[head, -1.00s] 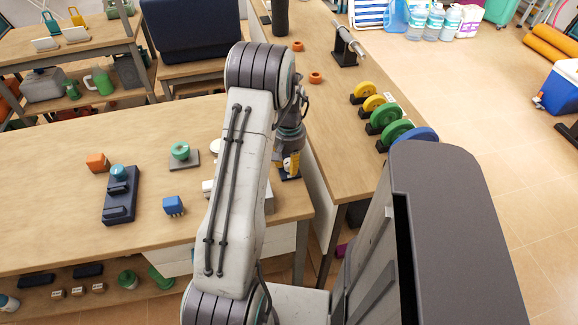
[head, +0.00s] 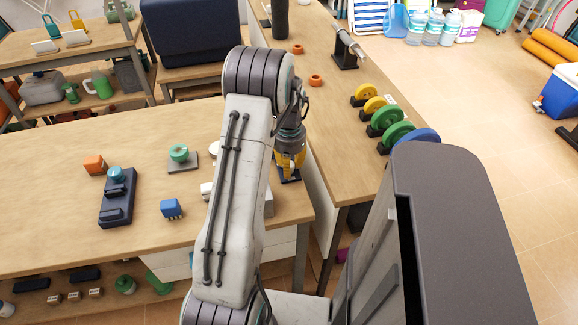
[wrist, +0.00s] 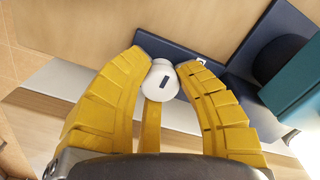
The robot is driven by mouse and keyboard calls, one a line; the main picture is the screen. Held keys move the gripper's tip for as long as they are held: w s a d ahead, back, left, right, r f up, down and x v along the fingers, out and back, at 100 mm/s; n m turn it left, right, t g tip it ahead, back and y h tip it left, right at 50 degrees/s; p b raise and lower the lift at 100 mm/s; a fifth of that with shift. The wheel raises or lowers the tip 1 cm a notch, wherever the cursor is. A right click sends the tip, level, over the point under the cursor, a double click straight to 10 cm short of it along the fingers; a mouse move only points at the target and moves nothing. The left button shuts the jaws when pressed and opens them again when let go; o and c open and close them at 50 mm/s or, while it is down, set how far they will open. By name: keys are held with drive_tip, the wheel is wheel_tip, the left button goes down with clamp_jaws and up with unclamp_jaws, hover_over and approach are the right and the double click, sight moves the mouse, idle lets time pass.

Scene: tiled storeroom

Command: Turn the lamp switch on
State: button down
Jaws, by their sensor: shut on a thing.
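A white rounded knob (wrist: 161,78) with a dark slot, which looks like the lamp switch, shows in the wrist view above a dark blue plate (wrist: 176,108). My gripper (wrist: 163,66) has its yellow fingers on either side of the knob and is shut on it. In the head view my gripper (head: 289,163) is low over the right end of the wooden bench, at the dark blue plate (head: 290,179). I cannot make out a lit lamp.
On the bench (head: 60,190) are a navy two-pad block (head: 117,203), a blue cube (head: 171,208), an orange block (head: 94,165) and a green round piece (head: 179,153). Colored discs (head: 384,117) stand on the right-hand bench. A teal object (wrist: 295,85) is close right of my gripper.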

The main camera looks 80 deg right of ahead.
idle(0.3)
drive_tip(key=c, duration=0.9)
unclamp_jaws()
drive_tip(key=shift+o, duration=0.2)
drive_tip(key=shift+r, duration=0.1)
wheel_tip(320, 180, up, 12)
drive_tip(key=shift+w, duration=0.1)
idle(0.3)
